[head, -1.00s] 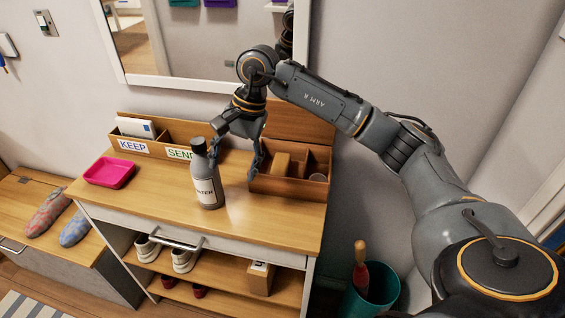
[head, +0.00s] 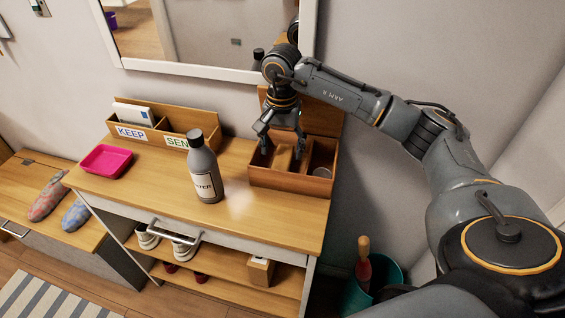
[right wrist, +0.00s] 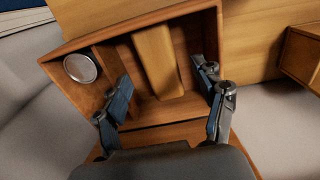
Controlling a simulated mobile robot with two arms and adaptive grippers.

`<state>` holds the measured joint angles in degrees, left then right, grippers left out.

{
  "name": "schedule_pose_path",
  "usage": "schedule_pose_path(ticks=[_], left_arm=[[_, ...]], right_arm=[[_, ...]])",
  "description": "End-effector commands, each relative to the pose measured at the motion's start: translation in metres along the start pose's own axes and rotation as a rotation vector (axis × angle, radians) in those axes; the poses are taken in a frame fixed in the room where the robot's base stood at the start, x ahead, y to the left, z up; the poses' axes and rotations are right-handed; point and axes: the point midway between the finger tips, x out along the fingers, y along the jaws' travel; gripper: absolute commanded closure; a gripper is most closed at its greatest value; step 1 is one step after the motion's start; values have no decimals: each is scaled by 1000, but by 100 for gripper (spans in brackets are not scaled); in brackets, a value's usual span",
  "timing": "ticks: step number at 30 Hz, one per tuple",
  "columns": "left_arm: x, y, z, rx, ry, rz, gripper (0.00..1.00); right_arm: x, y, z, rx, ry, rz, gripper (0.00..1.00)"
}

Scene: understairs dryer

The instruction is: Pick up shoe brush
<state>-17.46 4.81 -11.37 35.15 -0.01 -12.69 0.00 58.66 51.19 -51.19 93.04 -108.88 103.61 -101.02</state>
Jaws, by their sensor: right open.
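A light wooden block, which looks like the shoe brush (head: 284,158), is in the open wooden box (head: 290,182) on the right end of the dresser top. It also shows in the right wrist view (right wrist: 157,60), standing between two fingers; any bristles are hidden. My right gripper (head: 283,150) points down over the box and is open. In the right wrist view, its fingers (right wrist: 162,78) are spread on either side of the block, with gaps on both sides. My left gripper is not in view.
A round tin (right wrist: 80,67) sits in the box beside the block. A grey bottle (head: 204,172) stands left of the box. A pink tray (head: 107,160) and a letter holder (head: 160,130) are farther left. The box's raised lid (head: 322,118) stands behind.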

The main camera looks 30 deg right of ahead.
Motion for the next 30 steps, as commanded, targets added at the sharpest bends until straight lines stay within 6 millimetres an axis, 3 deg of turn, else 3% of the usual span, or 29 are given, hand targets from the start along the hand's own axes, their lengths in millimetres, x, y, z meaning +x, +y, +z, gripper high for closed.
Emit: schedule_pose_path(ticks=[7, 17, 26, 30], left_arm=[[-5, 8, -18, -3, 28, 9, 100], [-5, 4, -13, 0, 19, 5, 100], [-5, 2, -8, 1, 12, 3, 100], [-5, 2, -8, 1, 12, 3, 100]], right_arm=[[38, 1, 0, 2, -2, 4, 30], [46, 0, 0, 0, -1, 1, 30], [46, 0, 0, 0, -1, 1, 91], [46, 0, 0, 0, -1, 1, 91]])
